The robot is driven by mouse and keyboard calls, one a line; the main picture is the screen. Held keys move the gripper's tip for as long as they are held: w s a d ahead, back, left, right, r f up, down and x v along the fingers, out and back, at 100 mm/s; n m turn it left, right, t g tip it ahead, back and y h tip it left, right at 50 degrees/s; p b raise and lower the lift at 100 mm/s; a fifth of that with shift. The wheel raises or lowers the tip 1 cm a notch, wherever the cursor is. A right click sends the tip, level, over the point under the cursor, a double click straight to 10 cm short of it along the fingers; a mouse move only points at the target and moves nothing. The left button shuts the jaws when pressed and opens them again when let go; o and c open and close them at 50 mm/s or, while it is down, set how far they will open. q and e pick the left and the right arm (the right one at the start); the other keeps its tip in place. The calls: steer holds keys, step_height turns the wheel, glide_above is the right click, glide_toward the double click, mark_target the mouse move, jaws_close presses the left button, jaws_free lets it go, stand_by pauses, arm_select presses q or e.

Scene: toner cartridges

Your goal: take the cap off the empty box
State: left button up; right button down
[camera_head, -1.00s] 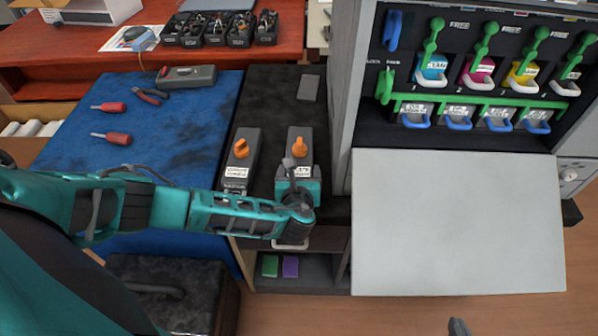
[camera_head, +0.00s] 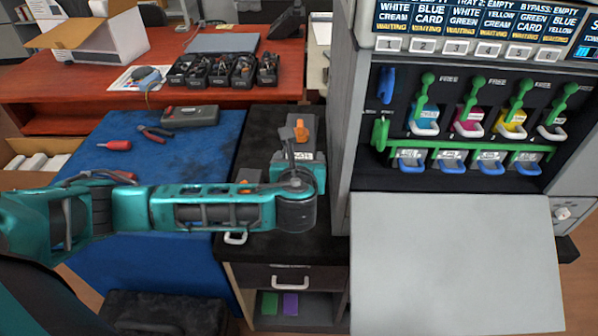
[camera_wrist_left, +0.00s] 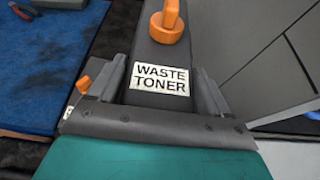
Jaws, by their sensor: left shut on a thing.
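My left gripper (camera_head: 300,162) is shut on the sides of a dark grey box (camera_head: 291,130). In the left wrist view the box (camera_wrist_left: 138,52) lies between its two fingers (camera_wrist_left: 162,100). Its label (camera_wrist_left: 160,78) reads WASTE TONER. An orange cap (camera_head: 301,130) is on its far end and also shows in the left wrist view (camera_wrist_left: 167,22). A second box's orange cap (camera_head: 245,187) shows behind my left arm, which hides most of that box. I cannot tell whether the held box is clear of the dark counter (camera_head: 262,135). My right gripper is out of view.
The printer (camera_head: 470,110) with coloured cartridges stands right, its light panel (camera_head: 450,260) folded out. A blue mat (camera_head: 205,150) on the left holds a screwdriver (camera_head: 115,145), pliers (camera_head: 155,132) and a grey case (camera_head: 190,116). A red desk (camera_head: 60,92) is behind.

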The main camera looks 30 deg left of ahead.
arm_select(q)
steer(key=shift+r, duration=0.35)
steer(key=o, duration=0.6)
steer(key=c, duration=1.2)
steer(key=shift+c, duration=0.2)
